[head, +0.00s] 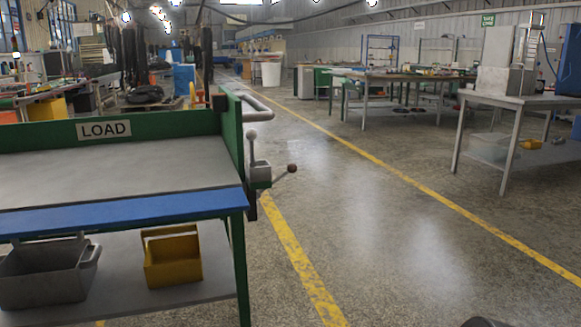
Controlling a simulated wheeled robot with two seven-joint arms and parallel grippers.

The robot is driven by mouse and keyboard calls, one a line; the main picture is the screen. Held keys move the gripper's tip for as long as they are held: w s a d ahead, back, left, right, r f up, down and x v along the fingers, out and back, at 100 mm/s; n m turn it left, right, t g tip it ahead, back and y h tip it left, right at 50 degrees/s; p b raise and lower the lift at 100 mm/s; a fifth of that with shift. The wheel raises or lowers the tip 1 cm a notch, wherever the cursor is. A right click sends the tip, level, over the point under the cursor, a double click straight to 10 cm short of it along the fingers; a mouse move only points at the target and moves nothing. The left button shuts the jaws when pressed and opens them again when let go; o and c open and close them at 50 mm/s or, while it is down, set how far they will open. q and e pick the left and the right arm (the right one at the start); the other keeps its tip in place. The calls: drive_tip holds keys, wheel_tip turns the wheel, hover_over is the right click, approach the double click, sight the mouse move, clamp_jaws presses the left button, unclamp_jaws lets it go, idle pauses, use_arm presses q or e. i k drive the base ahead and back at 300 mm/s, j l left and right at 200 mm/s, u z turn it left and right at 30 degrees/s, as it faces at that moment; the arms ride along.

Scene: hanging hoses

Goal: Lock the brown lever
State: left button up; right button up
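Neither of my grippers is in view, and nothing touches the levers. A dark rounded shape at the bottom edge, right of the middle, is too cut off to identify.
The green cart (150,133) with a blue front edge (120,213) fills the left side. A grey bin (45,275) and a yellow bin (172,260) sit on its lower shelf. A grey handle (258,107) juts from its right end. Open floor (400,240) lies right of it.

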sight(292, 168)
drive_tip(key=i+l+u, duration=0.7)
drive_tip(key=i+l, duration=0.15)
drive_tip(key=l, duration=0.25)
drive_tip(key=i+l+u, duration=0.25)
drive_tip(key=l, duration=0.2)
